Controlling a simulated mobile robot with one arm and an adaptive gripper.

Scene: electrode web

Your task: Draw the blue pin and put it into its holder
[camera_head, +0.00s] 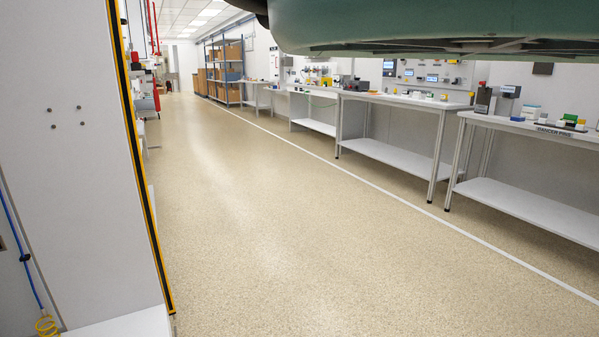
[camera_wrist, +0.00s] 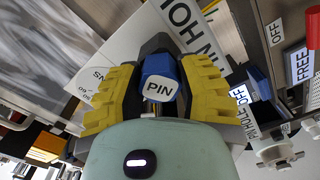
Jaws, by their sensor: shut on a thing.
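The blue pin (camera_wrist: 158,88) shows in the wrist view, with a white end face marked PIN. My gripper (camera_wrist: 158,85) has yellow ribbed fingers on both sides of the pin and is shut on it. A white panel with large dark lettering (camera_wrist: 190,28) lies just behind the pin; part of it is hidden by the fingers. Whether the pin sits in a hole or is free of it cannot be told. The head view does not show my gripper or the pin. The pin's holder cannot be made out for sure in either view.
An orange block (camera_wrist: 46,147) is lower left. In the head view, benches (camera_head: 400,100) line the right wall; the aisle floor (camera_head: 300,230) is clear.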

